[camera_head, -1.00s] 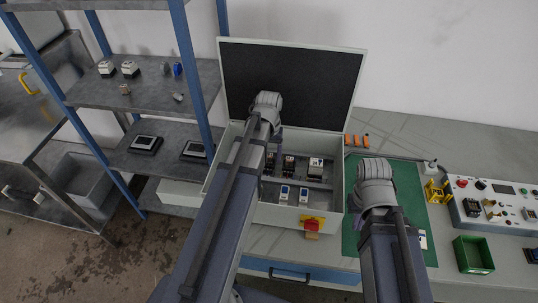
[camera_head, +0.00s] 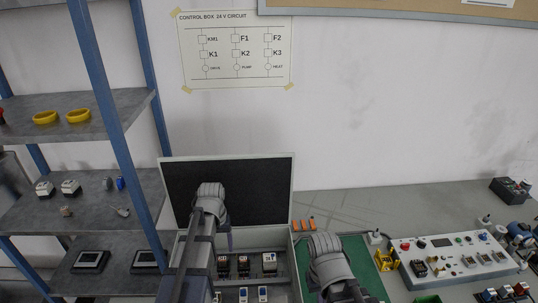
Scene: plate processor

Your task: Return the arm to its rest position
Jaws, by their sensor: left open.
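My left arm comes up from the bottom, left of centre, over the open control box (camera_head: 294,265). Its grey wrist is in front of the box's raised dark lid. My left gripper (camera_head: 224,240) hangs below the wrist, small and partly hidden by the arm; it is open, and I see nothing held in it. My right arm comes up from the bottom centre, with its wrist over the left side of the green mat (camera_head: 375,286). My right gripper is hidden behind its wrist and arm.
Relays and breakers (camera_head: 244,263) sit inside the box. A metal shelf (camera_head: 95,130) with blue posts stands at the left. A control panel (camera_head: 455,254), a yellow part (camera_head: 386,260) and orange pieces (camera_head: 304,225) are on the bench, whose back right is mostly clear.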

